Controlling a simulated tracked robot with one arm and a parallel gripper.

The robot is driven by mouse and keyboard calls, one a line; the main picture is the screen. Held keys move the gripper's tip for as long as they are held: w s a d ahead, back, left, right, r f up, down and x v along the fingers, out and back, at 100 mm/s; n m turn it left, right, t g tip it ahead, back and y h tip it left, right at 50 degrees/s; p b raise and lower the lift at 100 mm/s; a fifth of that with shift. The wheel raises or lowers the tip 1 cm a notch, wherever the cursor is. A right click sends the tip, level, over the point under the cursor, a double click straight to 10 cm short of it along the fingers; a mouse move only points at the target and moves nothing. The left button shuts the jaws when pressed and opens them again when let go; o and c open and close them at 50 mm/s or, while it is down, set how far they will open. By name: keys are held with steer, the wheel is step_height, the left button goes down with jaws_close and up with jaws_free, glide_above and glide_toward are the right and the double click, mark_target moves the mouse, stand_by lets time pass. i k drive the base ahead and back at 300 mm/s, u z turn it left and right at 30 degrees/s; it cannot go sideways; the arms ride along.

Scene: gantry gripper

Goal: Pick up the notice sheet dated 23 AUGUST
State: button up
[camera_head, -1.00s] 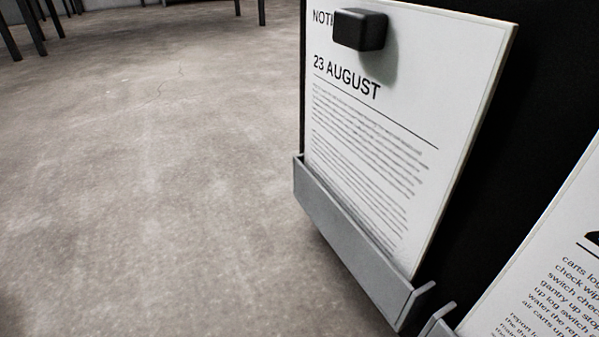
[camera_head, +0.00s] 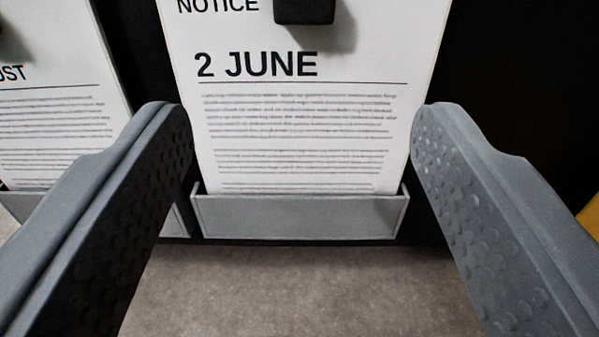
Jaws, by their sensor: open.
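A white notice sheet ending in "UST" (camera_head: 62,118) shows at the left edge, partly cut off by the frame and partly behind my left finger. Only the end of its date is readable. A white notice sheet dated 2 JUNE (camera_head: 300,120) stands in the middle, its lower edge in a grey holder (camera_head: 300,218). A black block (camera_head: 305,10) sits on its upper part. My gripper (camera_head: 302,135) is open and empty, with one finger on each side of the 2 JUNE sheet. I cannot tell whether the fingers touch it.
The sheets are against a black board (camera_head: 510,75). Another grey holder lies under the left sheet, mostly hidden by my finger. A yellow thing (camera_head: 591,215) shows at the right edge. Grey floor (camera_head: 300,290) is bare below the holders.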

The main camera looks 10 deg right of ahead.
mark_target(65, 99)
steer(key=k, duration=1)
